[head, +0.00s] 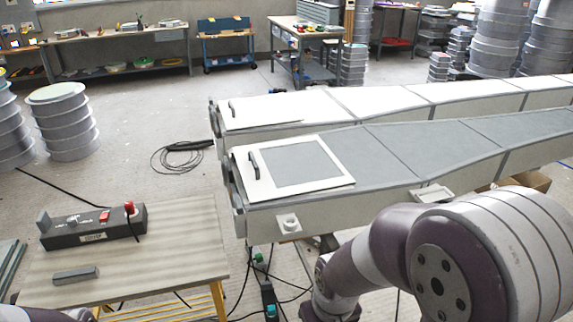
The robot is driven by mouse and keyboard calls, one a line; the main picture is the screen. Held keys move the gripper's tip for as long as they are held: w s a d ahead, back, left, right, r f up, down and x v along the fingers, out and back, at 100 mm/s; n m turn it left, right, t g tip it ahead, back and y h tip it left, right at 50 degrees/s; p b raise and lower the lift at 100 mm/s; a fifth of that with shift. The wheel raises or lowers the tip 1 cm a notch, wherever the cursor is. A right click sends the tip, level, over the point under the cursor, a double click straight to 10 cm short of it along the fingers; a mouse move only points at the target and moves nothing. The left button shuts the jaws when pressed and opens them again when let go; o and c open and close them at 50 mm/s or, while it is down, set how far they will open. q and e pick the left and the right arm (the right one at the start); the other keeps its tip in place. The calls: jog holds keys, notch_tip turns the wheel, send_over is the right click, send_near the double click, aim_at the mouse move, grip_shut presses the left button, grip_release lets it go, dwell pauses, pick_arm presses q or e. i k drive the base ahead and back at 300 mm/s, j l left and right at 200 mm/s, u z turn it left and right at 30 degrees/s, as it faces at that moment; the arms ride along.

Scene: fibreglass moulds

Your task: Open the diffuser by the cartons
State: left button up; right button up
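Two long tapering box-shaped bodies run from the middle to the right edge. The nearer one (415,145) has a grey top. A white-framed lid panel (335,172) lies flat and closed on its near-left end, with a dark bar handle (254,164) at the left edge. The farther one (375,101) is white-topped, with a similar flat lid (285,108) and dark handle (232,109). A brown carton (532,179) shows partly behind my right arm, beside the nearer body. My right arm fills the lower right, but its gripper is out of frame. My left gripper is not in view.
A table (190,252) at lower left holds a grey box with red buttons (92,226) and a small grey block (75,275). Cables and black hose (185,147) lie on the floor. Stacked round drums (65,122) stand left; workbenches (120,38) line the back.

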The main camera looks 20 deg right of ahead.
aim_at(282, 170)
jog(key=i+j, duration=0.15)
jog(key=i, duration=0.2)
jog(key=i+j+z, duration=0.1)
jog(key=i, duration=0.3)
jog(key=i+j+z, duration=0.1)
jog(key=i+j, duration=0.15)
jog(key=i, duration=0.1)
